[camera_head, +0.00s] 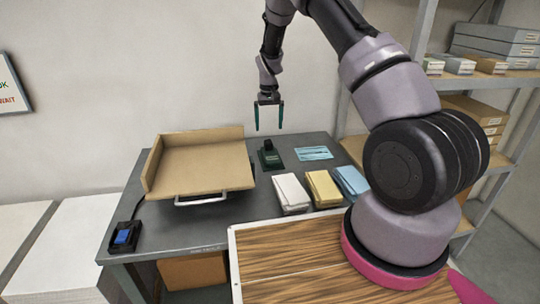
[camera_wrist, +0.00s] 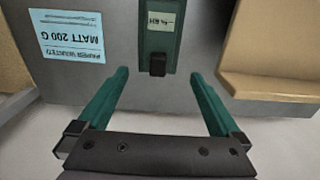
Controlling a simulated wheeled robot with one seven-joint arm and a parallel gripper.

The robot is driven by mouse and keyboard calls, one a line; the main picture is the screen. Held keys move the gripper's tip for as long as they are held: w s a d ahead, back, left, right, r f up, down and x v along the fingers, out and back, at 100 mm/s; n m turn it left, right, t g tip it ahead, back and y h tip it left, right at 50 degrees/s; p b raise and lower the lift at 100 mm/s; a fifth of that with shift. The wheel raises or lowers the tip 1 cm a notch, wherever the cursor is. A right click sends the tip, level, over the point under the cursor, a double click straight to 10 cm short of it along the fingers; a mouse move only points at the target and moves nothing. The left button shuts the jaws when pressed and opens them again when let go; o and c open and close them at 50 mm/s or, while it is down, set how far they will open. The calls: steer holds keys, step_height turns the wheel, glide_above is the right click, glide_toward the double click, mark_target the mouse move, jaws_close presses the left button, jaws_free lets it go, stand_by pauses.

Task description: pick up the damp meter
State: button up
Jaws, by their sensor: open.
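My gripper (camera_head: 268,128) hangs above the meter, fingers pointing down. In the wrist view my gripper (camera_wrist: 160,76) has its two green fingers apart with nothing between them. The meter lies beyond the fingertips, roughly centred between them.
The cardboard tray (camera_head: 205,160) stands close left of the meter. A blue label sheet (camera_head: 313,153) lies to its right. White (camera_head: 291,192), yellow (camera_head: 323,188) and blue (camera_head: 351,180) packs lie in front. A black-and-blue device (camera_head: 124,236) sits at the table's left corner. Shelves (camera_head: 500,75) stand right.

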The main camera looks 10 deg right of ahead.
mark_target(269, 143)
step_height(269, 143, down, 6)
steer(key=shift+w+f, duration=0.1)
steer(key=shift+f, duration=0.15)
steer(key=f, duration=0.5)
steer(key=shift+w+d+f, duration=0.1)
steer(key=shift+w, duration=0.1)
steer(key=c, duration=1.5)
